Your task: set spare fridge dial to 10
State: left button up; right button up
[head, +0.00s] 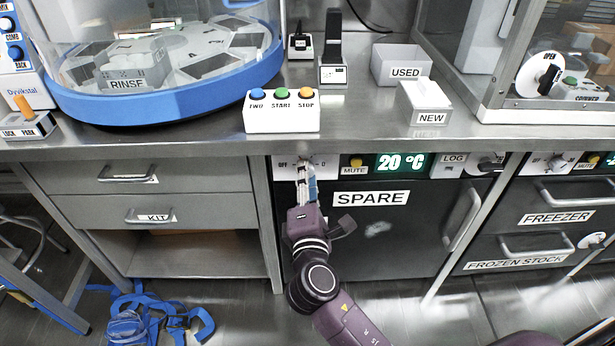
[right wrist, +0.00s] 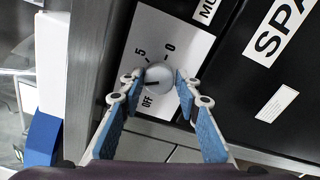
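The spare fridge (head: 375,235) is a dark unit under the counter, labelled SPARE. Its display (head: 402,162) reads 20 °C. The dial (right wrist: 159,76) is a round grey knob on a white plate marked OFF, 5 and a partly covered number ending in 0. Its dark line points towards OFF. My right gripper (head: 304,172) is at the dial and hides most of it in the head view. In the right wrist view its blue-padded fingers (right wrist: 160,88) are apart on either side of the knob, seemingly with small gaps. My left gripper is out of view.
Beside the display are a MUTE button (head: 356,163) and a LOG panel (head: 453,160). The counter edge overhangs the fridge panel. A drawer unit (head: 150,195) stands to the left, a freezer (head: 560,217) to the right. Blue straps (head: 150,318) lie on the floor at left.

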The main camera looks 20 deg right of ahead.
jog(key=o, duration=0.3)
jog(key=shift+s, duration=0.1)
jog(key=v, duration=1.2)
